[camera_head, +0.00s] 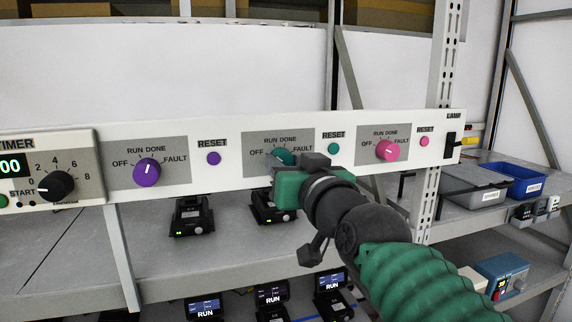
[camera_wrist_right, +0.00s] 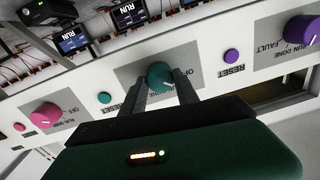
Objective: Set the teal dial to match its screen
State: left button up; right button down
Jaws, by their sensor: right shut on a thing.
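The teal dial (camera_head: 285,157) sits on a grey plate in the white panel, marked OFF, RUN, DONE and FAULT. Its white mark points up and left, around the OFF and RUN side; the exact label is unclear. The dial also shows in the wrist view (camera_wrist_right: 159,74). My right gripper (camera_head: 286,172) reaches it from below, and its fingers (camera_wrist_right: 160,88) are shut on the dial's sides. Below the panel, the middle small screen (camera_head: 271,297) reads RUN, as do the left screen (camera_head: 204,309) and right screen (camera_head: 331,282). I cannot tell for sure which belongs to teal. My left gripper is out of view.
A purple dial (camera_head: 147,172) and a pink dial (camera_head: 387,151) flank the teal one. Purple (camera_head: 214,158), teal (camera_head: 334,148) and pink (camera_head: 424,141) reset buttons are close by. A timer (camera_head: 48,172) is at left; a lamp switch (camera_head: 451,144) is at right.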

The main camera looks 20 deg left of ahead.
jog(key=shift+a+f+m+p, duration=0.15)
jog(key=shift+m+p, duration=0.15)
jog(key=shift+m, duration=1.1)
jog(key=shift+d+f+m+p, duration=0.15)
jog(key=shift+m+p, duration=0.1)
jog(key=shift+m, duration=1.15)
jog(key=shift+a, duration=0.1)
jog(key=c, duration=1.2)
grip_release()
jog(key=shift+o, duration=1.2)
jog(key=shift+s, duration=0.1)
jog(key=shift+o, duration=0.2)
jog(key=shift+s+d+r, duration=0.1)
jog(key=shift+d+r, duration=0.1)
jog(key=shift+d, duration=0.15)
